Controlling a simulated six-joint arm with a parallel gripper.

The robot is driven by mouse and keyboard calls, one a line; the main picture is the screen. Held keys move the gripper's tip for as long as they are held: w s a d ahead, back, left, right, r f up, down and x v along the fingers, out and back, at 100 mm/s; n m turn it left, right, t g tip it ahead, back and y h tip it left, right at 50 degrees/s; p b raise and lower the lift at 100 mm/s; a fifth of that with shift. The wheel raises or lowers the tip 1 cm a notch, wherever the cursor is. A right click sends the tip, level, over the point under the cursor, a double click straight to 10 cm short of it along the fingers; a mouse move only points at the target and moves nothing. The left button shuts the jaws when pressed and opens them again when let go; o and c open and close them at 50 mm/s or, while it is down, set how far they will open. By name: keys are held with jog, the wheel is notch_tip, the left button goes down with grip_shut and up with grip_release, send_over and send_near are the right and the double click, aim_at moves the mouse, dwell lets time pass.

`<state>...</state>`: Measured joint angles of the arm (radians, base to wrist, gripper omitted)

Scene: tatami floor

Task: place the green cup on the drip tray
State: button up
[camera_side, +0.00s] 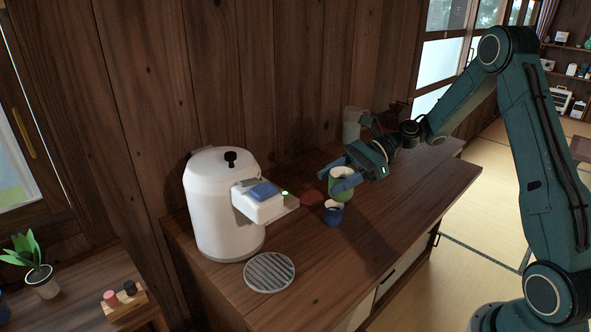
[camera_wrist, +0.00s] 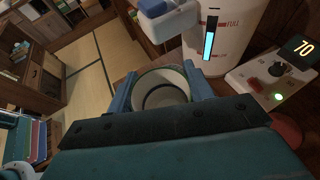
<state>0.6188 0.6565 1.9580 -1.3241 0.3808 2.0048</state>
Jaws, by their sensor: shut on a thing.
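The green cup (camera_side: 341,187) is upright between the fingers of my gripper (camera_side: 342,175), which is shut on it. In the side view it shows just behind a blue cup (camera_side: 334,212); I cannot tell whether it is clear of the counter. In the wrist view I look into the open mouth of the green cup (camera_wrist: 160,92), with one finger of my gripper (camera_wrist: 160,88) on each side. The round slatted drip tray (camera_side: 269,272) lies empty on the counter at the left, below the spout of the white dispenser (camera_side: 218,200).
The blue cup stands close to the held cup. A dark red item (camera_side: 312,197) lies behind it on the wooden counter (camera_side: 375,235). A grey appliance (camera_side: 356,124) stands at the back wall. The counter between the blue cup and the tray looks clear.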

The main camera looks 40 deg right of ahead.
notch_tip(320, 180, down, 14)
dwell(0.3)
jog(key=shift+a+r, duration=0.1)
jog(key=w+a, duration=0.2)
jog(key=a, duration=0.3)
jog(key=w+a, duration=0.2)
jog(key=a, duration=0.3)
jog(key=w+a, duration=0.2)
jog(key=a, duration=0.3)
jog(key=shift+w+a, duration=0.3)
jog(key=shift+w+a+f, duration=0.1)
jog(key=shift+a+f, duration=0.1)
jog(key=shift+f, duration=0.45)
jog(key=shift+w+a+f, duration=0.1)
jog(key=shift+a+f, duration=0.1)
jog(key=shift+f, duration=0.9)
jog(key=shift+f, duration=0.15)
jog(key=o, duration=1.1)
jog(key=shift+r, duration=0.2)
